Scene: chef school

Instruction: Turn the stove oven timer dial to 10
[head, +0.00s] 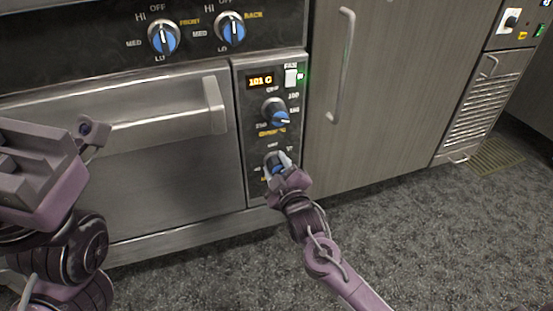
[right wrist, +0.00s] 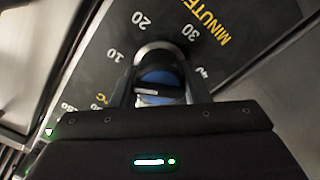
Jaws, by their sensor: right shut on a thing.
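The timer dial (head: 271,161) is the lower knob on the oven's control panel (head: 238,110). It is black with a blue centre. In the right wrist view the timer dial (right wrist: 160,80) sits between my fingers, with 10, 20, 30 and "MINUTE" printed around it. My right gripper (head: 280,165) is shut on this dial and hides part of it. I cannot tell surely which number the dial points to. My left gripper (head: 92,132) is partly in view at the left, in front of the oven door and away from the dials; its opening is unclear.
A temperature dial (head: 275,112) sits just above the timer dial, under a lit display (head: 261,81) and a white switch (head: 291,77). The oven door (head: 170,160) with its handle (head: 214,105) is left. A cabinet (head: 390,90) stands right. The grey floor in front is clear.

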